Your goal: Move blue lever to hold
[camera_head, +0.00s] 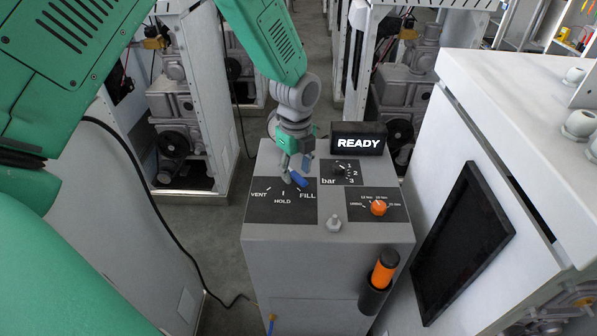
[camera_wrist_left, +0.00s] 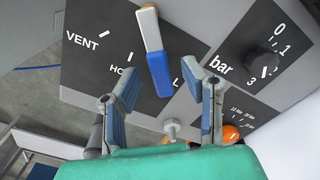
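The blue lever (camera_head: 301,180) is on the dark VENT/HOLD/FILL plate (camera_head: 265,208) on top of the grey dispenser. Its blue end points toward the FILL mark. In the left wrist view the lever (camera_wrist_left: 159,73) has a white end and a blue end, and the blue end covers most of the word FILL. My left gripper (camera_head: 296,171) is over the lever in the head view. In the wrist view its two fingers (camera_wrist_left: 160,93) are spread wide, with the lever's blue end in line with the gap and nothing gripped. My right gripper is out of view.
A lit READY display (camera_head: 358,143), a black bar knob (camera_head: 341,169), an orange knob (camera_head: 378,208) and a small grey knob (camera_head: 334,224) are close by. An orange-and-black handle (camera_head: 383,270) is on the dispenser's front. A white cabinet (camera_head: 480,160) stands close on the right.

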